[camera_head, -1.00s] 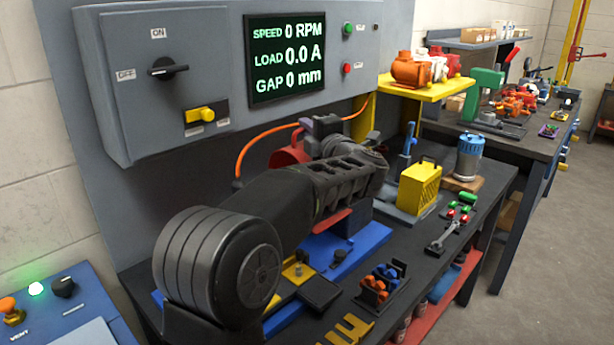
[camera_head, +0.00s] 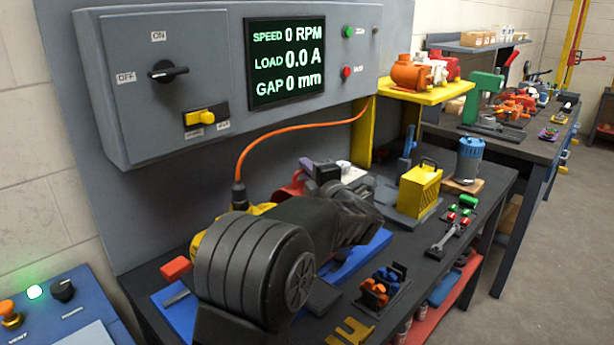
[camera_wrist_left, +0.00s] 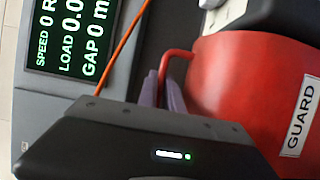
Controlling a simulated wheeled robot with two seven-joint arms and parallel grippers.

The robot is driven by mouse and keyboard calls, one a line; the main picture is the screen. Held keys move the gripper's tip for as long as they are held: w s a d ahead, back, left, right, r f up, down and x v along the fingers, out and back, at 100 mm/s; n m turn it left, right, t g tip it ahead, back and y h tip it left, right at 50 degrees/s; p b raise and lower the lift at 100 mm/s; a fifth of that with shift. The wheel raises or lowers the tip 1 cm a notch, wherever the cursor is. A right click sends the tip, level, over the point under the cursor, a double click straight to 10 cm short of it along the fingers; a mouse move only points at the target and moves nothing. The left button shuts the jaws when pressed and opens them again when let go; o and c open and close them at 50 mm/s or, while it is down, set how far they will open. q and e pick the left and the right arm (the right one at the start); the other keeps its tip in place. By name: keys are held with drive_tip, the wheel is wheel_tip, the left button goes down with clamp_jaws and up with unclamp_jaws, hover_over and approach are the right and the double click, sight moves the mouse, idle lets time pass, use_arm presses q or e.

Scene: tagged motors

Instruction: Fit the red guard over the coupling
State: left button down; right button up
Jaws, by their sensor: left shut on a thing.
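The red guard (camera_head: 292,188) shows only in part behind my left arm in the head view. In the left wrist view the guard (camera_wrist_left: 235,85) is large, curved and labelled GUARD, with a thin red bent handle at its left side. My left gripper (camera_wrist_left: 165,88) has its fingers closed at this handle. In the head view my left gripper (camera_head: 305,168) is mostly hidden by its own dark arm. The coupling is hidden in the head view, so I cannot tell whether the guard sits over it. My right gripper is out of view.
A yellow machine (camera_head: 205,240) on a blue base (camera_head: 172,312) is partly behind my arm, with an orange cable (camera_head: 300,127) rising from it. To the right stand a yellow case (camera_head: 418,192) and a blue canister (camera_head: 470,158). Tools lie along the bench's front.

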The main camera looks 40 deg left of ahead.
use_arm(q)
drive_tip(key=shift+f, duration=0.8)
drive_tip(key=c, duration=1.5)
unclamp_jaws()
drive_tip(key=shift+f, duration=0.1)
drive_tip(key=shift+s+d, duration=0.2)
drive_tip(key=shift+d, duration=0.25)
drive_tip(key=b+v, duration=0.1)
drive_tip(key=v, duration=1)
drive_tip(key=shift+b, duration=0.3)
drive_tip(key=shift+s, duration=0.1)
